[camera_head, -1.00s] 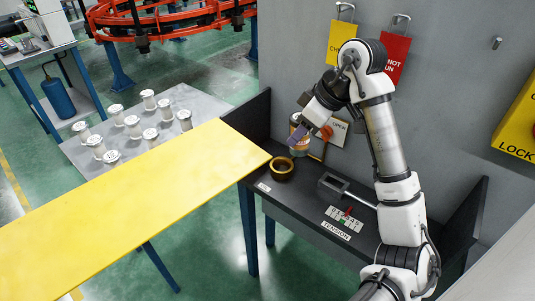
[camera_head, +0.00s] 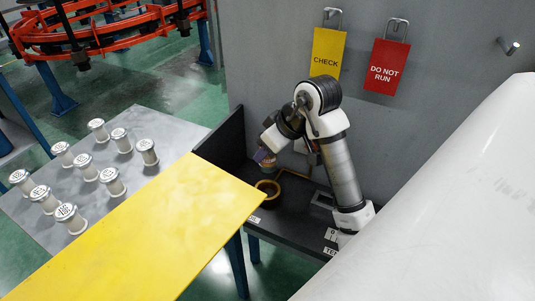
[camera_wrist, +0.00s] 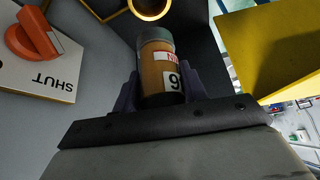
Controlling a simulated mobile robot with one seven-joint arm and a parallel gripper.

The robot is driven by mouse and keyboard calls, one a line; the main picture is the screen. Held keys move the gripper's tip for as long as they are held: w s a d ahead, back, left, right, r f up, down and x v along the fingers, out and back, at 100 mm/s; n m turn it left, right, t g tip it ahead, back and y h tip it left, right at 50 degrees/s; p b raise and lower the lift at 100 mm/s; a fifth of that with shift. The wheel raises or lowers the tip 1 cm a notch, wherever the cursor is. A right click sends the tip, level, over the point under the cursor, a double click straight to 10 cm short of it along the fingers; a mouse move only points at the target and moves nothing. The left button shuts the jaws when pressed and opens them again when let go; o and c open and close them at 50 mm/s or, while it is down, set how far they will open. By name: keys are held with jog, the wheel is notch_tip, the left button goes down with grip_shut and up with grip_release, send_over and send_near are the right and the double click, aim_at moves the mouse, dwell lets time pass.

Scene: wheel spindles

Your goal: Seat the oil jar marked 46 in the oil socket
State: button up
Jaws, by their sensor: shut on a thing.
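My gripper (camera_head: 263,157) is shut on a clear jar of amber oil (camera_wrist: 160,62). In the wrist view the jar stands between the two purple fingers, its far end pointing toward the socket. Its label has a red strip and a partly hidden black figure that looks like a 9 or an upturned 6, so I cannot read the full number.
A yellow panel (camera_head: 150,230) lies close left of the socket. The black bench (camera_head: 292,222) has a raised left side wall (camera_head: 222,140). Several white spools stand on a grey table (camera_head: 165,125).

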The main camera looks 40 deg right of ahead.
notch_tip(320, 180, down, 12)
jog(key=shift+w+r+p, duration=0.1)
jog(key=shift+r+p, duration=0.1)
jog(key=shift+p, duration=0.25)
jog(key=shift+f, duration=0.1)
jog(key=o, duration=1.1)
jog(key=shift+r, duration=0.2)
jog(key=b+v, duration=0.2)
jog(key=v, duration=1)
jog(key=shift+f, duration=0.1)
